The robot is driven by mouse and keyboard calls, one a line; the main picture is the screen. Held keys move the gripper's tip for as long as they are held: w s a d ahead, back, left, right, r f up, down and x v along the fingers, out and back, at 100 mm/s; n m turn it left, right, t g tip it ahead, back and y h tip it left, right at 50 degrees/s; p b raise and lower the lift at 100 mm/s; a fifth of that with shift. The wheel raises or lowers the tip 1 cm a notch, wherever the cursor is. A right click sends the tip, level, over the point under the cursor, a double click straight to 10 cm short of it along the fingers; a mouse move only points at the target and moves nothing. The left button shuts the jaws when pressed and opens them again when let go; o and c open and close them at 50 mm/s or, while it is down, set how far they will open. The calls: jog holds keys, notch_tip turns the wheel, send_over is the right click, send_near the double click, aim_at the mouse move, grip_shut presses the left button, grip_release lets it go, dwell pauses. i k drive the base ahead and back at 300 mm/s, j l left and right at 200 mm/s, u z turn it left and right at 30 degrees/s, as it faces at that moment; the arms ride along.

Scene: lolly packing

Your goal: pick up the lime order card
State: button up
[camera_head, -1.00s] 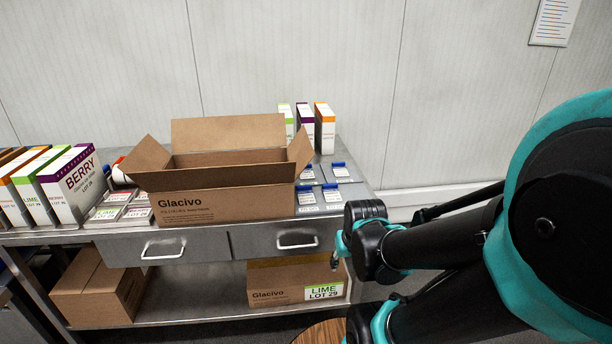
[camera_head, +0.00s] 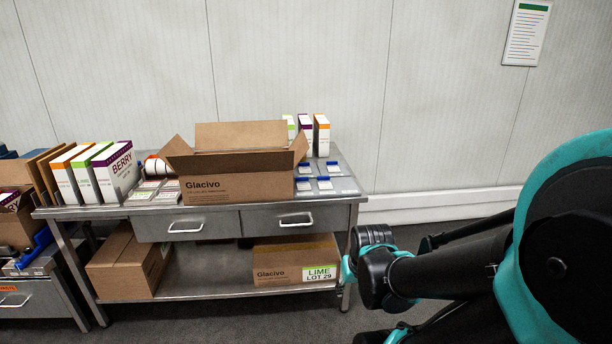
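Several small white cards with blue tops (camera_head: 306,189) lie in rows on the right part of the steel table. Several flat label-like cards (camera_head: 155,191) lie left of the open box. The print on both groups is too small to read, so I cannot tell which is the lime order card. My arm comes in from the right, and its visible forward end is a black and teal joint in front of the table's right end. My gripper itself does not show.
An open Glacivo carton (camera_head: 238,187) stands mid-table. BERRY and other upright cartons (camera_head: 118,175) stand at left, slim cartons (camera_head: 321,136) at back right. A LIME LOT 29 box (camera_head: 290,273) and a brown box (camera_head: 125,265) sit on the lower shelf. Floor at right is clear.

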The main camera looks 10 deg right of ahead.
aim_at(303, 167)
jog(key=u, duration=0.2)
jog(key=i+l+u, duration=0.15)
jog(key=l+u, duration=0.2)
jog(key=i+l+u, duration=0.1)
jog(key=l+u, duration=0.65)
jog(key=i+j, duration=0.05)
jog(key=j, duration=0.05)
